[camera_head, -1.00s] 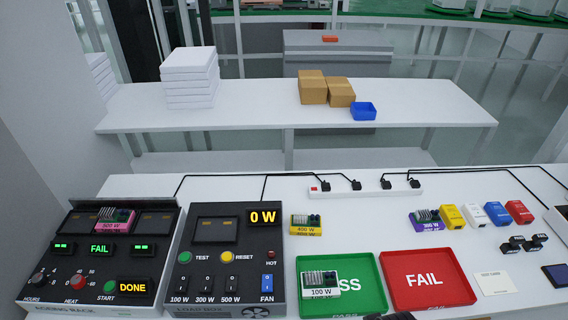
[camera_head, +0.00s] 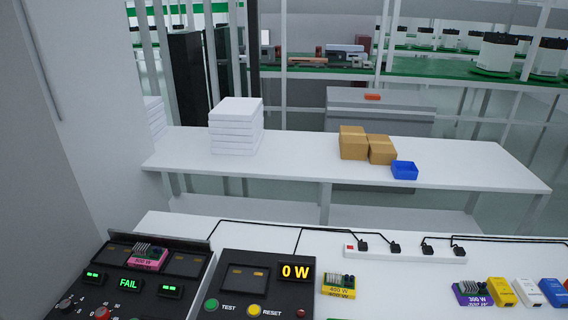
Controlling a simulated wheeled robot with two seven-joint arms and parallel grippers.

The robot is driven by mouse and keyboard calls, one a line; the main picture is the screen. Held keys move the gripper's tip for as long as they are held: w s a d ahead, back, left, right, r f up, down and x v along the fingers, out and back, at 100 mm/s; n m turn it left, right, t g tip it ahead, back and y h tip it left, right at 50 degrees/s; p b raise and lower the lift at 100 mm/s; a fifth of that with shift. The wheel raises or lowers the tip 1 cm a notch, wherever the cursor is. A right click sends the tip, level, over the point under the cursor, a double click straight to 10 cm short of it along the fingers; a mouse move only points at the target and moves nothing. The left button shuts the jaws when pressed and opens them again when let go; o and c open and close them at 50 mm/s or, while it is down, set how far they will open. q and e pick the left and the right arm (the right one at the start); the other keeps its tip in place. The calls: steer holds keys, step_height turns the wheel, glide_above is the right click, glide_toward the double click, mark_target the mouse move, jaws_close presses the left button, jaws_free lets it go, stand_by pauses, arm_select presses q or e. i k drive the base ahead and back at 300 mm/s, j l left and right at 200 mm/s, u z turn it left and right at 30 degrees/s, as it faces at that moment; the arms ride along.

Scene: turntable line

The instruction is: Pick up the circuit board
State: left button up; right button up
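Three circuit boards with coloured, watt-marked bases are in view. One with a pink base (camera_head: 149,257) sits in the middle slot of the black aging rack (camera_head: 125,285) at the lower left. One with a yellow base (camera_head: 338,286) lies on the white table right of the black load box (camera_head: 262,284). One with a purple base (camera_head: 472,294) lies farther right, beside a yellow block. The load box display reads 0 W and its slots look empty. The rack display reads FAIL. Neither of my grippers is in view.
Yellow (camera_head: 501,292), white (camera_head: 527,292) and blue (camera_head: 553,292) blocks stand at the right. A power strip (camera_head: 404,253) with black cables runs along the table's back. A rear table (camera_head: 300,167) holds white sheets (camera_head: 236,126), cartons (camera_head: 353,142) and a blue bin (camera_head: 404,170).

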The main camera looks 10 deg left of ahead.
mark_target(146, 257)
steer(key=u, duration=1.35)
steer(key=k, duration=0.05)
